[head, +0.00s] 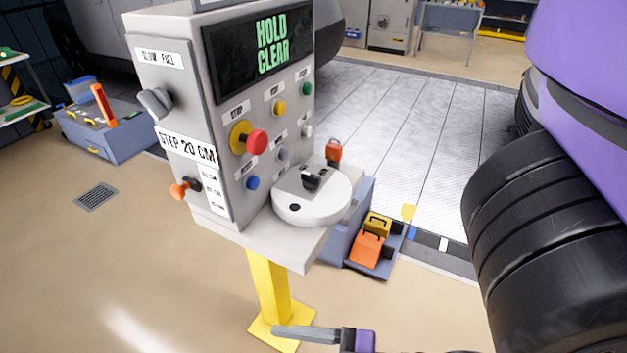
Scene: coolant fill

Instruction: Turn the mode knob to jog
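The grey control box (220,130) stands on a yellow post (269,285), and its screen (262,50) reads HOLD CLEAR. A grey knob (155,103) is on its left side under a label that seems to read SLEW FULL. Below a STEP 20 CM label (187,146), an orange-tipped lever (185,188) sits beside several labels too small to read. A black handle (311,180) stands on a round white dial on the front ledge. I cannot tell which one is the mode knob. Part of my gripper (310,334) shows at the bottom edge, below the box and apart from it; its opening is out of frame.
A red mushroom button (256,141) on a yellow collar and several coloured buttons fill the front panel. Behind the ledge stands a blue-grey cabinet with a tray of orange and yellow items (368,249). A blue toolbox (108,130) is at left. The tan floor is clear in front.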

